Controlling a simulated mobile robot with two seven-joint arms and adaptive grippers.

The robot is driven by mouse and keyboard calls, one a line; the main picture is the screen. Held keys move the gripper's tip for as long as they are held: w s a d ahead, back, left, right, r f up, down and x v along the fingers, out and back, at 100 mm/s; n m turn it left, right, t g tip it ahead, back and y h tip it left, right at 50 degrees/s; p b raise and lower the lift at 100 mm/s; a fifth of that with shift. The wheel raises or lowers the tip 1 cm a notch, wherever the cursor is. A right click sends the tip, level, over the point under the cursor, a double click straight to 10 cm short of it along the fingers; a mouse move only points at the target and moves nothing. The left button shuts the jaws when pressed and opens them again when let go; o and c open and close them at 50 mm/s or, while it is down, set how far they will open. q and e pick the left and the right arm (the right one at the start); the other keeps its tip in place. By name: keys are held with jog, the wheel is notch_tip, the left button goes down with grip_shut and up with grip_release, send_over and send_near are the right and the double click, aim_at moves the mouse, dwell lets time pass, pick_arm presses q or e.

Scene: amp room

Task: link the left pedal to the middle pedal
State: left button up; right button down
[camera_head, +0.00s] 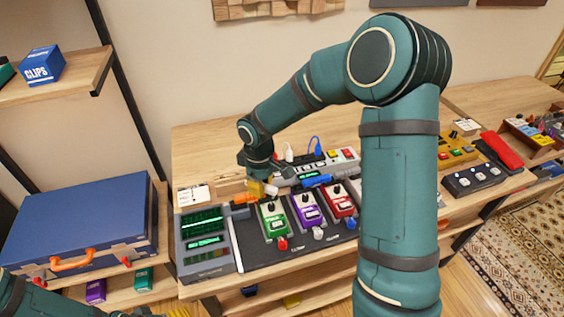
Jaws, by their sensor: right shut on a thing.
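The green left pedal (274,220), the purple middle pedal (306,210) and the red right pedal (338,202) stand side by side on a dark board (262,262). My right gripper (261,184) reaches down just behind the green pedal. A blue piece (317,181) lies behind the purple and red pedals. I see no clear link between the green and purple pedals. My left gripper is out of view; part of my left arm shows at bottom left.
A grey device with green displays (204,243) stands left of the board. A power strip (325,164) with plugs lies behind the pedals. A blue case (80,228) sits on the left. My right arm hides the table right of the red pedal.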

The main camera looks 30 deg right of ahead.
jog(key=w+d+r+n+p, duration=0.1)
jog(key=d+r+n+p, duration=0.1)
jog(key=d+n, duration=0.6)
notch_tip(320, 180, down, 6)
jog(key=b, duration=0.5)
jog(key=shift+w+f, duration=0.15)
jog(key=shift+f, duration=0.3)
jog(key=shift+r, duration=0.1)
dwell(0.4)
dwell(0.9)
jog(key=shift+f+b, duration=0.3)
jog(key=shift+f, duration=0.8)
dwell(1.3)
